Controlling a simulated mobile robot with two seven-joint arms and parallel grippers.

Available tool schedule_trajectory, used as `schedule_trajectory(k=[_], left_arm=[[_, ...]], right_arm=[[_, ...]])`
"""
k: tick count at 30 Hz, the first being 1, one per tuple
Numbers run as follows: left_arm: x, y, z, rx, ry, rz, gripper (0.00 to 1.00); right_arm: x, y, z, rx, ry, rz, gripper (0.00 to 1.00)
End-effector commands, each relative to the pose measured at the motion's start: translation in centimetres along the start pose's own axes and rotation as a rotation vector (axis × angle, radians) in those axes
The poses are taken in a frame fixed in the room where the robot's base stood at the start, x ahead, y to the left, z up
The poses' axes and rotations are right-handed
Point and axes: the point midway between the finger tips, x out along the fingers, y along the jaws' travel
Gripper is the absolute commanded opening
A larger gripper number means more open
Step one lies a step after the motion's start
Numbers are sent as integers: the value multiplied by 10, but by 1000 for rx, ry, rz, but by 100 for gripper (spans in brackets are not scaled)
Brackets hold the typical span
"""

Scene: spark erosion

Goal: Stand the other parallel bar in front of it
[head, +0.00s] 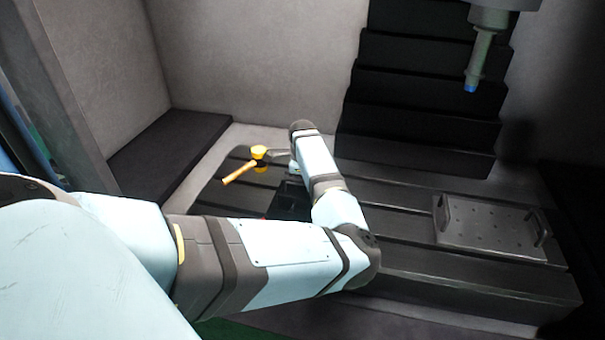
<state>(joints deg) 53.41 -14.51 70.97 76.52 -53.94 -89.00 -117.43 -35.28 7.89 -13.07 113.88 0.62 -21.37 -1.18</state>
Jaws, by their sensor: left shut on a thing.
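My left arm comes in from the left, and its forearm folds back over the dark slotted table (405,257). My left gripper (290,198) shows only as a dark shape just left of the forearm, low over the table. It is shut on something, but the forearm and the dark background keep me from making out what. I cannot pick out either parallel bar. My right gripper is not in view.
A yellow-headed mallet with a yellow handle (239,173) lies on the table left of my wrist. A perforated plate with two handles (490,228) lies at the right. A spindle with a blue tip (479,62) hangs at the upper right. Stepped black covers (420,110) rise behind.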

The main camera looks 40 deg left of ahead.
Motion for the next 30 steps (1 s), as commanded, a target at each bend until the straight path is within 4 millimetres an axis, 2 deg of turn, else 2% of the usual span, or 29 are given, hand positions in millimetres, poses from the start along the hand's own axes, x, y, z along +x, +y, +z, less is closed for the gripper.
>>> schedule_trajectory(k=[4, 5, 8, 9, 27, 30], left_arm=[[-1, 0, 0, 0, 0, -2, 0], [-1, 0, 0, 0, 0, -2, 21], [-1, 0, 0, 0, 0, -1, 44], [-1, 0, 0, 0, 0, 0, 47], [4, 3, -1, 0, 2, 10, 47], [0, 4, -1, 0, 2, 11, 47]], right_arm=[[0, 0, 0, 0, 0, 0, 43], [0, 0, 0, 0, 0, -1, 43], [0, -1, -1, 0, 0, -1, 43], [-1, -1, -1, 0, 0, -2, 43], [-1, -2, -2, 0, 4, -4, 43], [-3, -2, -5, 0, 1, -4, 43]])
